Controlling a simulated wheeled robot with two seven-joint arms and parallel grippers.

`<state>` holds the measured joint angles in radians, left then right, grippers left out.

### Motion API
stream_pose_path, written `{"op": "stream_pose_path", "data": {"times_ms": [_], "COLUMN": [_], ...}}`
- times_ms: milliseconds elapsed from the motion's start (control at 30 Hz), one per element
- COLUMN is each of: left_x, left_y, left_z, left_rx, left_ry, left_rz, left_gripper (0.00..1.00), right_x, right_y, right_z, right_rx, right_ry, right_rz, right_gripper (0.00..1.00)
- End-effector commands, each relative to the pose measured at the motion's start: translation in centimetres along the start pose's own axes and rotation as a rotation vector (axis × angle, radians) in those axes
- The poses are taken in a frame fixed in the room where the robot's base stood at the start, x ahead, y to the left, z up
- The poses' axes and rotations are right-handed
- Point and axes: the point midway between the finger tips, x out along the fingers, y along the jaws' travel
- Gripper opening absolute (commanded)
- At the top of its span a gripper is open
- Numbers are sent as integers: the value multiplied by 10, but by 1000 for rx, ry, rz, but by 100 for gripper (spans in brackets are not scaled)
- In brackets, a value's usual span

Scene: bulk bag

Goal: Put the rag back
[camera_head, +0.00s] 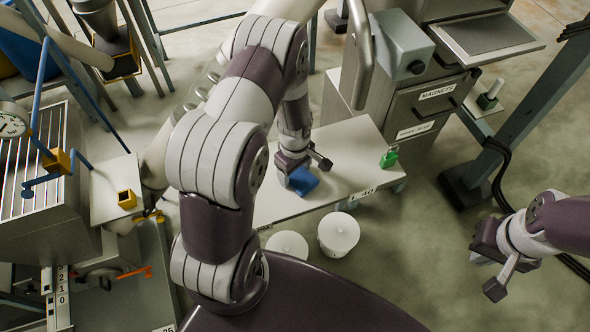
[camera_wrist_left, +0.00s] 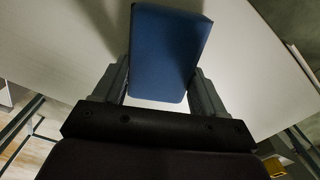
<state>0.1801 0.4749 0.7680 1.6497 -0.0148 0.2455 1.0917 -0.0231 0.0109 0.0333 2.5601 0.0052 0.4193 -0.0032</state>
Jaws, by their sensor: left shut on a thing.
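The rag is a blue folded block (camera_head: 303,181) at the white bench. My left gripper (camera_head: 297,170) is shut on it, with the rag at the bench top. In the left wrist view the rag (camera_wrist_left: 170,55) sits between the two fingers of my left gripper (camera_wrist_left: 163,85), over the white surface. Whether the rag touches the bench I cannot tell. My right gripper (camera_head: 492,265) is at the right, empty, away from the bench over the floor; its fingers look spread apart.
The white bench (camera_head: 345,155) has a green padlock (camera_head: 389,158) near its right edge. Two white lidded buckets (camera_head: 338,233) stand on the floor in front. A grilled machine with a gauge (camera_head: 35,180) is at the left.

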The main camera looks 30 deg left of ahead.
Motion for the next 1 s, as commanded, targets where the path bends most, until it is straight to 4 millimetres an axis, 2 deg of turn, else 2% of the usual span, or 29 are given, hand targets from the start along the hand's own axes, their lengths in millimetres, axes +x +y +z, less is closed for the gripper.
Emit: {"op": "stream_pose_path", "data": {"times_ms": [233, 267, 333, 600, 700, 767, 1000], "left_x": [3, 3, 2, 1, -8, -19, -84], "left_y": [0, 0, 0, 0, 1, 1, 1], "left_z": [0, 0, 0, 0, 0, -1, 0], "left_rx": [0, 0, 0, 1, 1, 1, 0], "left_ry": [0, 0, 0, 0, 1, 2, 2], "left_rz": [0, 0, 0, 0, 2, 3, 4], "left_gripper": [27, 74, 97, 97, 97, 97, 97], "right_x": [2, 2, 2, 1, -2, -3, -8], "right_y": [0, 0, 0, 0, 0, 0, 0], "right_z": [0, 0, 0, 0, 0, 0, -1], "right_rx": [0, 0, 0, 0, 0, 0, 0], "right_ry": [0, 0, 0, 0, 0, 0, 0], "right_rz": [0, 0, 0, 0, 0, 0, 0], "right_gripper": [0, 0, 0, 0, 0, 0, 0]}}
